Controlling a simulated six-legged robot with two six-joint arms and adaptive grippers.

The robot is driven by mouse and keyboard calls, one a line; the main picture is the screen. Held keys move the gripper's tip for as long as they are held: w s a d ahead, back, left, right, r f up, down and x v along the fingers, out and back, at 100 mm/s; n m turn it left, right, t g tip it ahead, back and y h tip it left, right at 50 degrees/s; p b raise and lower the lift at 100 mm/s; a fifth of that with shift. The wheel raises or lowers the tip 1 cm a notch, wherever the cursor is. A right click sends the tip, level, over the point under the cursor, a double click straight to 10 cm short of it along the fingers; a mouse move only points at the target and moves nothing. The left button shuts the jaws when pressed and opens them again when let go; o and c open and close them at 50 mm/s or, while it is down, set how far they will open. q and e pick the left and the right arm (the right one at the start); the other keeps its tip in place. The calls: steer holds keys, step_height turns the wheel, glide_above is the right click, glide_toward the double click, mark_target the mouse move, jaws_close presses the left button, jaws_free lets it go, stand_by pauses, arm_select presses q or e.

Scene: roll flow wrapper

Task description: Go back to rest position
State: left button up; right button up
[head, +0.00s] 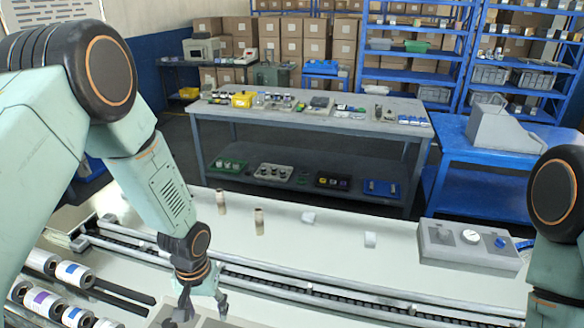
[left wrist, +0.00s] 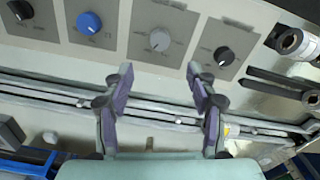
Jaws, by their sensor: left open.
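My left gripper (head: 201,306) hangs low over the near side of the white machine top (head: 335,238), in front of the rails. In the left wrist view the same gripper (left wrist: 160,78) is open, with nothing between its fingers. Grey panels with knobs, among them a blue knob (left wrist: 88,22) and a grey knob (left wrist: 160,40), lie beyond the fingertips there. My right arm (head: 556,230) stands at the right edge of the head view, and its gripper is out of the picture.
Long metal rails (head: 300,288) with a chain cross the machine. Film rolls (head: 74,273) lie at the lower left. A grey workbench (head: 310,118) stands farther back.

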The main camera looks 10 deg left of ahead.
arm_select(q)
step_height(320, 180, down, 12)
steer(key=shift+r, duration=0.1)
stand_by(0.5)
